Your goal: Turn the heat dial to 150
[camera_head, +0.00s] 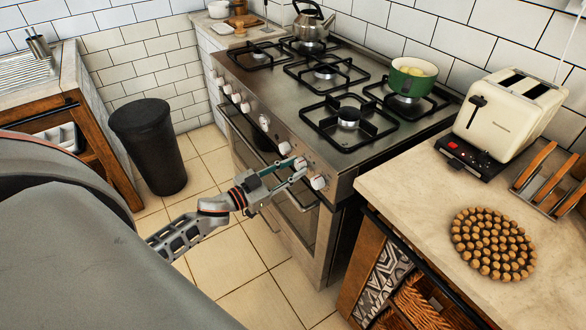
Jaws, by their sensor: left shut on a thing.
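The stove (262,92) is a steel range with a row of white dials along its front panel. My left gripper (297,168) reaches in from the left and is shut on one of these dials (301,162), near the right end of the row. The fingers partly cover that dial. Another white dial (318,182) sits just to the right of the gripper, and a larger round dial (264,122) is to its left. The dial markings are too small to read. My right gripper is not in view.
A green pot (411,80) and a kettle (311,24) stand on the stove top. A counter (409,188) at the right holds a toaster (508,108), a rack (550,181) and a beaded trivet (493,244). A black bin (150,145) stands at the left. Tiled floor is open before the stove.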

